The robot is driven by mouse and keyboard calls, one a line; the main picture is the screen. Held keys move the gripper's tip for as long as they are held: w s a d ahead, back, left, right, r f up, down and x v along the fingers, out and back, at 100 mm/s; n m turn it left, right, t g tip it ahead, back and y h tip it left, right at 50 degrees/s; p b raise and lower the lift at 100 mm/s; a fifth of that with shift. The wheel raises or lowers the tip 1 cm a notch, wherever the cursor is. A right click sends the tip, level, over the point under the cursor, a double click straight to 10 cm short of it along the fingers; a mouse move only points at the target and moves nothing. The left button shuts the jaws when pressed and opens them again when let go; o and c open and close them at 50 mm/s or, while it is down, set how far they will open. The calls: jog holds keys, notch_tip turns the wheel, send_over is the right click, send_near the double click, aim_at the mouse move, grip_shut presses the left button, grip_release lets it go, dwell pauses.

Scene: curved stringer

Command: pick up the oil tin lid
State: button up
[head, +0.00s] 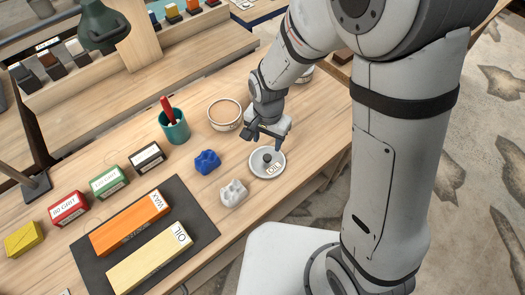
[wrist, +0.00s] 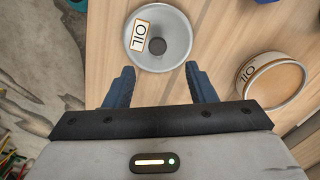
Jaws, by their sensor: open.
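The oil tin lid (head: 260,167) is a round grey disc with a dark knob in its middle and a white label reading OIL. It lies flat on the wooden bench near its front edge. My gripper (head: 267,136) is open and empty, above and just behind the lid in the head view. In the wrist view the lid (wrist: 174,30) lies beyond the two blue fingertips (wrist: 161,78), roughly centred between them, with its knob ahead of the jaws. An open round tin labelled OIL (wrist: 268,84) stands at the right of the wrist view.
A teal cup (head: 174,126) and a dark mat (head: 200,220) with orange and cream blocks are farther left.

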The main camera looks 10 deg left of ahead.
aim_at(267, 157)
jog(key=shift+s+d+f+p, duration=0.1)
jog(key=shift+f+p, duration=0.25)
jog(key=shift+f, duration=1.6)
jog(key=shift+s+f+p, duration=0.1)
jog(key=shift+f+p, duration=0.2)
jog(key=shift+f, duration=1.6)
jog(key=c, duration=1.1)
